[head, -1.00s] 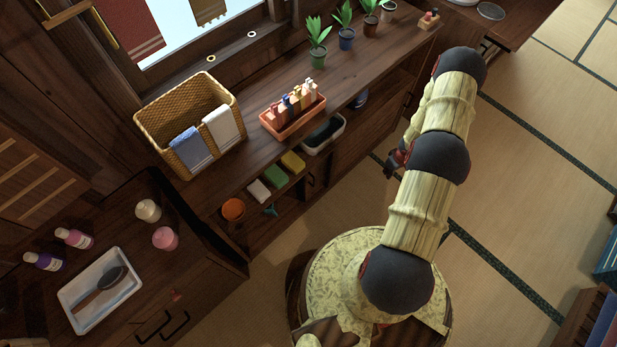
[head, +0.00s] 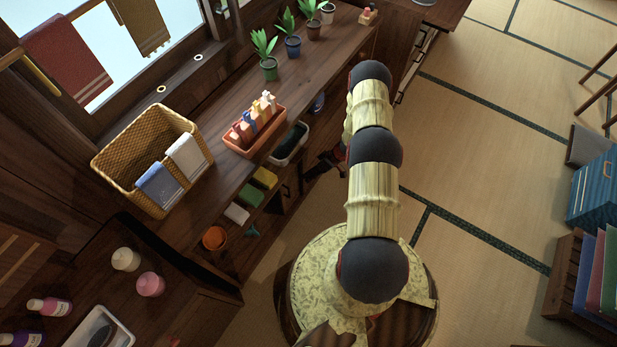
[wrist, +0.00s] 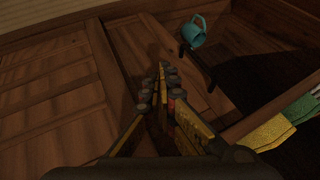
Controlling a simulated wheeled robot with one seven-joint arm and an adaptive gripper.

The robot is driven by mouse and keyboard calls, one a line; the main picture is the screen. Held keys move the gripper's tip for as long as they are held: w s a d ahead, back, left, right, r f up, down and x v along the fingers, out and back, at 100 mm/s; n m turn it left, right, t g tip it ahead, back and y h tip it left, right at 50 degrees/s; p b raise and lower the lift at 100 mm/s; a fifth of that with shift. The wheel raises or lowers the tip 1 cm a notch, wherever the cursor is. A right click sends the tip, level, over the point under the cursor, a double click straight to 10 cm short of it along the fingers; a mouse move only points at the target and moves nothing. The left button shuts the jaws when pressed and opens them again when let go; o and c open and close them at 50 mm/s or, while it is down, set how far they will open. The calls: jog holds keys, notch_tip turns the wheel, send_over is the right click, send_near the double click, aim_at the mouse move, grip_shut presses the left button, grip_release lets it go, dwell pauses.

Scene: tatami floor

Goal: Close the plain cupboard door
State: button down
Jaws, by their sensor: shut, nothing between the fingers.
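In the wrist view, my gripper (wrist: 160,88) is shut and empty, its fingertips together in front of dark wooden panels. A wooden panel (wrist: 140,48) lies just beyond the fingers, with a dark bar handle (wrist: 197,64) near its right edge; it looks like the cupboard door. I cannot tell how far it stands open, or whether the fingers touch it. A framed panel (wrist: 50,95) is on the left. In the head view, my gripper (head: 335,162) is beside the low cupboard front, partly hidden by my arm, and the door is mostly hidden there.
The cupboard top (head: 215,100) carries a wicker basket (head: 120,170), an orange tray (head: 238,150) of bottles and potted plants. An open shelf holds sponges (head: 250,195) and an orange pot (head: 214,238). A teal vessel (wrist: 193,32) is near the handle.

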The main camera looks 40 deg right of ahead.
jog(key=w+a+f+b, duration=0.1)
jog(key=a+f+b, duration=0.2)
jog(key=a+f, duration=0.2)
jog(key=shift+w+a, duration=0.15)
jog(key=shift+a, duration=0.9)
